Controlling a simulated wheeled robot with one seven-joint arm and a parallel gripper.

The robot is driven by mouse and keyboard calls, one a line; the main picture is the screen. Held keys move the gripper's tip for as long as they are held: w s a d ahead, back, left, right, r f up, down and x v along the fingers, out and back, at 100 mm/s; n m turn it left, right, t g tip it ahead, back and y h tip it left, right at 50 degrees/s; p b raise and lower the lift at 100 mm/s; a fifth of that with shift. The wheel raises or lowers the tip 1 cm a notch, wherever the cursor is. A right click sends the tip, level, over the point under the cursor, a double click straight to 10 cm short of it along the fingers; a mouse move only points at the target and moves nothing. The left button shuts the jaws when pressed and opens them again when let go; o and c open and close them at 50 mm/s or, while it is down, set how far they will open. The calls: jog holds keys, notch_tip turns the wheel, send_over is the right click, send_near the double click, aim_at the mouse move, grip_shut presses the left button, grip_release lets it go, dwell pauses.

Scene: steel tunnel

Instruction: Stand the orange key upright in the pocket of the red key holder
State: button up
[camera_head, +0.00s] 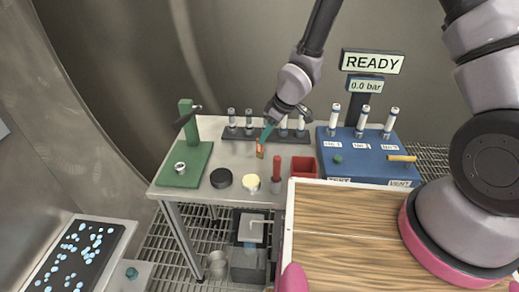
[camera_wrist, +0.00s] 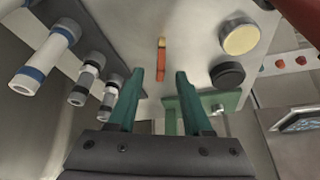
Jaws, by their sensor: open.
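My gripper (camera_head: 265,138) is open above the middle of the grey table. Its two green fingers show apart in the wrist view (camera_wrist: 160,74). A small narrow orange-and-red piece (camera_head: 260,151) is just below the fingertips. In the wrist view this piece lines up with the gap between the fingers, with a lighter orange end (camera_wrist: 161,43) and a redder length (camera_wrist: 161,63). It looks like the orange key with the red key holder, but I cannot tell how they meet or whether the key is upright in the pocket. No finger clearly touches it.
A dark rack (camera_head: 240,134) of white-capped tubes stands behind. A green stand (camera_head: 187,160), black disc (camera_head: 221,178), cream disc (camera_head: 251,184), red post (camera_head: 276,168) and open red box (camera_head: 303,167) surround the middle. A blue panel (camera_head: 355,165) is at right.

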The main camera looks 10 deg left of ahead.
aim_at(260, 149)
jog(key=x, duration=0.4)
jog(key=shift+w+a+f, duration=0.1)
jog(key=shift+a+f, duration=0.15)
jog(key=shift+a, duration=0.15)
grip_shut()
jog(key=shift+r, duration=0.1)
